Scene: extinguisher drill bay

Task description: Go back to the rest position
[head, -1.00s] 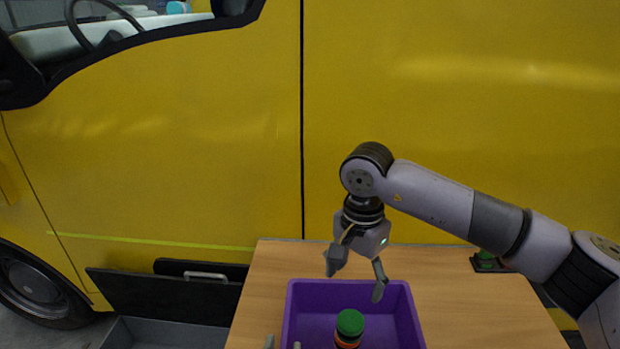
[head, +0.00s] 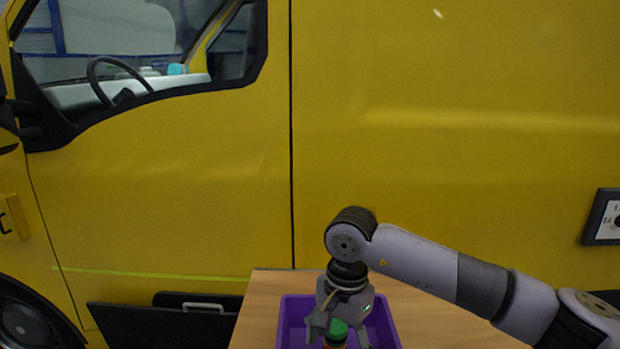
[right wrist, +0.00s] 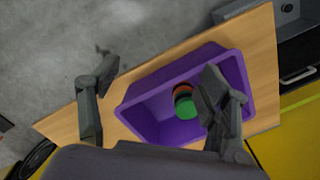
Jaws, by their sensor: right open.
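My right gripper (head: 337,338) is open and empty above the purple bin in the head view. Its two spread fingers also show in the right wrist view (right wrist: 155,98), with nothing between them. A jar with a green lid (head: 338,328) and an orange-red band stands in the purple bin (head: 290,312). The jar (right wrist: 186,105) and bin (right wrist: 150,118) also show below the fingers in the right wrist view, one finger partly in front of the bin. My left gripper is not in view now.
The bin stands on a wooden table (head: 262,290). A yellow van (head: 170,200) stands close behind the table. A black open panel with a handle (head: 150,325) is left of the table. Grey floor (right wrist: 60,50) shows beyond the table edge.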

